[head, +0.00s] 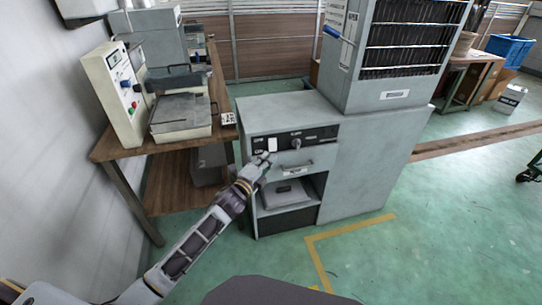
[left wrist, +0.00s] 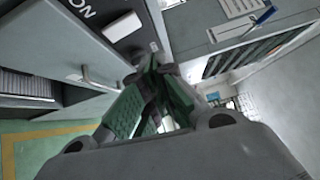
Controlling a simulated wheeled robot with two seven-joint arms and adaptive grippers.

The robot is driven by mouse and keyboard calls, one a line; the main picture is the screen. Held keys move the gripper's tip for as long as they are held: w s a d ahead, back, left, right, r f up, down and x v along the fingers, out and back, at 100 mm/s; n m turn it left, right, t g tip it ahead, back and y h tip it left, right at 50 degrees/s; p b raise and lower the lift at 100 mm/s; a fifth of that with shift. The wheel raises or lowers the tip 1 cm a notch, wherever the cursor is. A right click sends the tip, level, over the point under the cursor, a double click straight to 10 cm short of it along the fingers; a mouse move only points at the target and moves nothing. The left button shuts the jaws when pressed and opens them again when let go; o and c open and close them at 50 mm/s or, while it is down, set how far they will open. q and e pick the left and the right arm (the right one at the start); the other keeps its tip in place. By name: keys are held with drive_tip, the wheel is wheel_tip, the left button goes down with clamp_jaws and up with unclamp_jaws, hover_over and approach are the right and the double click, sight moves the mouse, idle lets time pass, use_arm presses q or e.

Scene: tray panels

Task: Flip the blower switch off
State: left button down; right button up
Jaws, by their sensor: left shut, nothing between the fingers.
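A grey machine cabinet (head: 375,150) carries a black control strip (head: 318,134) across its upper front. A white rocker switch (head: 272,144) sits at the strip's left part, with a round knob (head: 296,144) to its right. In the left wrist view the white switch (left wrist: 122,26) shows close up beside the word ON. My left gripper (head: 264,158) is shut and empty, just below the switch in the head view. Its green-padded fingers (left wrist: 155,72) come together near the strip, apart from the switch in the picture. I cannot tell whether they touch the panel. My right gripper is not in view.
A drawer handle (head: 297,167) and an open shelf sit below the strip. A grilled unit (head: 362,87) stands on the cabinet. A wooden bench (head: 222,95) with a beige control box (head: 112,92) is at the left. Green floor is free at the right front.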

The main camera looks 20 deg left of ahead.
use_arm(q)
drive_tip(key=shift+r+v, duration=0.2)
drive_tip(key=shift+v, duration=0.9)
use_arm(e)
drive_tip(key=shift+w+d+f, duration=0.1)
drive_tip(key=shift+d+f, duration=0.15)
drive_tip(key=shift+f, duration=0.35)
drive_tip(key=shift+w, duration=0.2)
